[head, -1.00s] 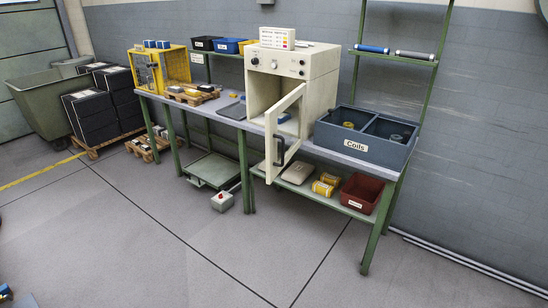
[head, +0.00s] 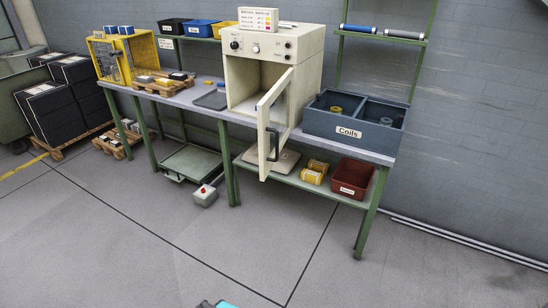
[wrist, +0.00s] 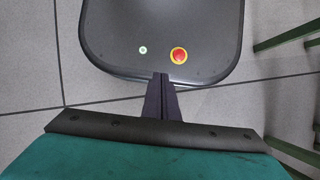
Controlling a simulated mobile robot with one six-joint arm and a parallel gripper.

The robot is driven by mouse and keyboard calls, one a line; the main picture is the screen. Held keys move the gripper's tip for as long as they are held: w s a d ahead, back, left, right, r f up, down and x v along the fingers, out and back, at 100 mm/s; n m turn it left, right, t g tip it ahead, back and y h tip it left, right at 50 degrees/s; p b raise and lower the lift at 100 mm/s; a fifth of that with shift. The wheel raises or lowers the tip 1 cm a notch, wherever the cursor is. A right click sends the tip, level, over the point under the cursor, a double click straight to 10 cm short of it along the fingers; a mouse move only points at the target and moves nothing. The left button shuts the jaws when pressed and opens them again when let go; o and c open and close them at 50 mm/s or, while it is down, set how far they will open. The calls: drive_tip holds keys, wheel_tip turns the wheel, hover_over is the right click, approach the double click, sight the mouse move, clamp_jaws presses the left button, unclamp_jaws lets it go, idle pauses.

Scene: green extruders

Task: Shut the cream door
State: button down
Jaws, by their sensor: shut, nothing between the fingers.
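The cream door (head: 274,125) stands wide open on the cream cabinet (head: 243,82) in the head view. The door is not in the wrist view.
Right of the door, a blue Coils bin (head: 354,124) stands on the bench (head: 205,106). A red bin (head: 352,178) and yellow parts (head: 315,171) lie on the lower shelf. A grey box with a red button (head: 204,195) is on the floor. The floor (head: 170,255) in front is clear.

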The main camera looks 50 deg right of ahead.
drive_tip(key=shift+w+a, duration=0.1)
drive_tip(key=shift+a, duration=0.15)
drive_tip(key=w+d+r+m+t+y, duration=0.2)
drive_tip(key=w+d+r+m+y, duration=0.15)
drive_tip(key=w, duration=0.45)
drive_tip(key=w+d+r+m+t+y, duration=0.25)
drive_tip(key=w+d+r+y, duration=0.2)
drive_tip(key=w, duration=0.35)
drive_tip(key=w+d+r+m+t+y, duration=0.2)
drive_tip(key=w+d+r+m+t, duration=0.4)
drive_tip(key=d+r, duration=0.55)
drive_tip(key=w+d+r+t, duration=0.2)
drive_tip(key=d+r+t, duration=0.3)
drive_tip(key=d+r, duration=1.1)
drive_tip(key=s+d+r+t+h, duration=0.1)
drive_tip(key=s+d+r+t, duration=0.2)
drive_tip(key=s+d+r, duration=0.2)
drive_tip(key=s+d+r+t+h, duration=0.1)
drive_tip(key=s+d+r+t, duration=0.2)
drive_tip(key=d+r, duration=0.6)
drive_tip(key=s+d, duration=0.2)
drive_tip(key=d, duration=0.2)
drive_tip(key=shift+m, duration=0.4)
